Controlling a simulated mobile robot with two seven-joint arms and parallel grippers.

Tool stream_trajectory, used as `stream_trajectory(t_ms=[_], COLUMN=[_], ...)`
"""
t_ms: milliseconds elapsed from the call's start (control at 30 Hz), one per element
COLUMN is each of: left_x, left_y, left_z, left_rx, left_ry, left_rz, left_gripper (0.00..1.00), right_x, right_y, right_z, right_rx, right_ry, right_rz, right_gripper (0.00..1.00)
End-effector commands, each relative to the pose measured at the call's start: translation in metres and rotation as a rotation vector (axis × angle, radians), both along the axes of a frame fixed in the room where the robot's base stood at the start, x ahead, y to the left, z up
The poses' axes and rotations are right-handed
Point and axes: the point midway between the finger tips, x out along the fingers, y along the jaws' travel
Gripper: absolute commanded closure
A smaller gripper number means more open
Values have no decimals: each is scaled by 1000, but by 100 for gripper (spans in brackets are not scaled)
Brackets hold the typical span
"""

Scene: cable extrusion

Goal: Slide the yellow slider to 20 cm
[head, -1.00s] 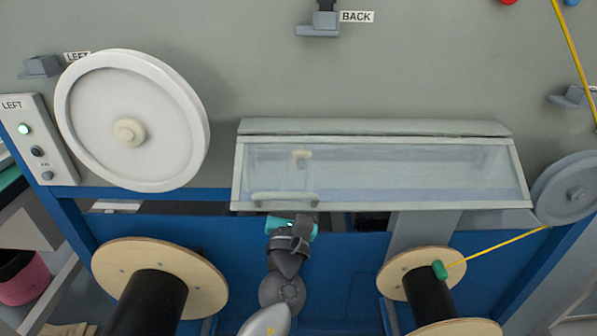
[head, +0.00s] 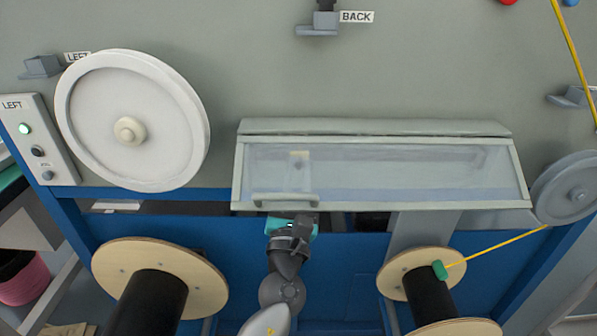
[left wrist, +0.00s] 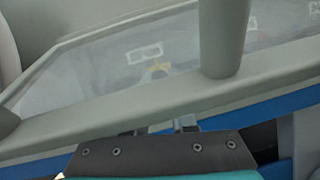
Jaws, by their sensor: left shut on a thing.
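A long box with a clear, grey-framed cover (head: 375,140) sits on the panel in the head view. The cover has a grey bar handle (head: 285,200) at its lower left. My left gripper (head: 291,216) is at that handle, shut on it as far as I can see; its fingertips are mostly hidden. In the left wrist view the handle (left wrist: 224,40) stands large in front of the pane, above the gripper (left wrist: 185,124). Scale marks cannot be read.
A large white wheel (head: 95,150) is left of the box and a grey wheel (head: 568,190) right of it. Two wooden-flanged spools (head: 205,285) (head: 400,262) stand below, either side of my arm. A yellow cable (head: 500,246) runs from the right spool to the grey wheel.

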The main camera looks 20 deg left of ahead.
Motion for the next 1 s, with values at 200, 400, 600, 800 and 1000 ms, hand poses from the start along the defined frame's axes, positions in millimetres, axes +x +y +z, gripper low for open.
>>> stream_trajectory(t_ms=[200,400,600,800,1000], left_x=[0,-3,-3,-3,-3], left_y=[2,13,12,13,13], left_z=[-1,0,-1,0,1], left_rx=[2,1,-1,0,0], left_ry=[2,2,2,1,-1], left_rz=[0,1,-1,0,2], left_gripper=[100,100,100,59,46], right_x=[0,-3,-4,-3,-2], right_y=[0,-1,-1,-1,0], right_z=[1,-6,-12,-11,-8], right_rx=[0,-3,-4,-3,-2], right_ry=[0,15,23,19,12], right_rz=[0,1,0,1,1], right_gripper=[46,46,46,46,46])
